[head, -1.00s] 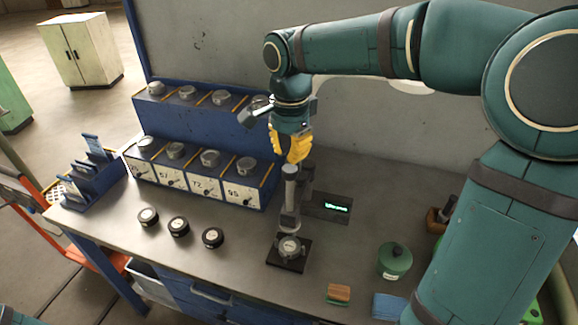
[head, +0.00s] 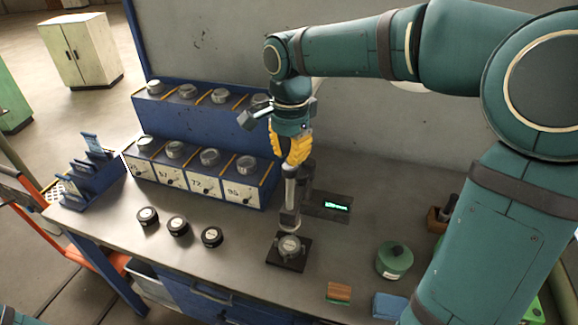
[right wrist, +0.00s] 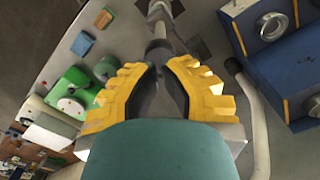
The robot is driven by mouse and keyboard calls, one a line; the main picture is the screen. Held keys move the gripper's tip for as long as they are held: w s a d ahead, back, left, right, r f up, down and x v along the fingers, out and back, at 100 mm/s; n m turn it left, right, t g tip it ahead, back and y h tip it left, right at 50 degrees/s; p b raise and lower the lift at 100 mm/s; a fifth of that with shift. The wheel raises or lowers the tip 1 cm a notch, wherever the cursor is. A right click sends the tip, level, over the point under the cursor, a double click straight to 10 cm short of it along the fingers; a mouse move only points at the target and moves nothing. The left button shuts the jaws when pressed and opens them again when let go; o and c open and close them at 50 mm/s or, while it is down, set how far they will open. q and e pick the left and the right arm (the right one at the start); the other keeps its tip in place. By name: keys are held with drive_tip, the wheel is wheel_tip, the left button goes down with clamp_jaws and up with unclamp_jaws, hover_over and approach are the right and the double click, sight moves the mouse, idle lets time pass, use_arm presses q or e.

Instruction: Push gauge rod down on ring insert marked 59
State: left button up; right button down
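The gauge rod (head: 290,190) stands upright on the gauge stand, above a grey ring insert (head: 290,246) seated on the dark base plate (head: 287,262). No number is readable on this insert. My right gripper (head: 291,160), with yellow fingers pointing down, is at the rod's top end. Whether the tips touch the rod cannot be told for sure. My left gripper is out of view.
Three black round pieces (head: 178,226) lie in a row left of the stand. Behind them is a blue rack (head: 262,193) with numbered bins. A display with green digits (head: 336,207) stands right of the rod. A green canister (head: 394,260) and a wooden block (head: 339,291) are at right.

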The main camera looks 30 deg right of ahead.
sight(290, 166)
drive_tip(key=shift+f+b, duration=1.75)
drive_tip(key=shift+f, duration=0.8)
drive_tip(key=shift+f+b, duration=2.2)
drive_tip(key=shift+f, duration=1)
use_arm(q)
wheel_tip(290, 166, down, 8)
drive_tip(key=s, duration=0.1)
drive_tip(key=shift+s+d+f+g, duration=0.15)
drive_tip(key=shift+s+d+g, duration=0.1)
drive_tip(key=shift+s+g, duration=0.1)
use_arm(e)
drive_tip(key=shift+r, duration=0.25)
wheel_tip(290, 166, up, 7)
drive_tip(key=p, duration=0.6)
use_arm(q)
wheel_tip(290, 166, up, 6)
use_arm(e)
drive_tip(key=shift+f, duration=0.2)
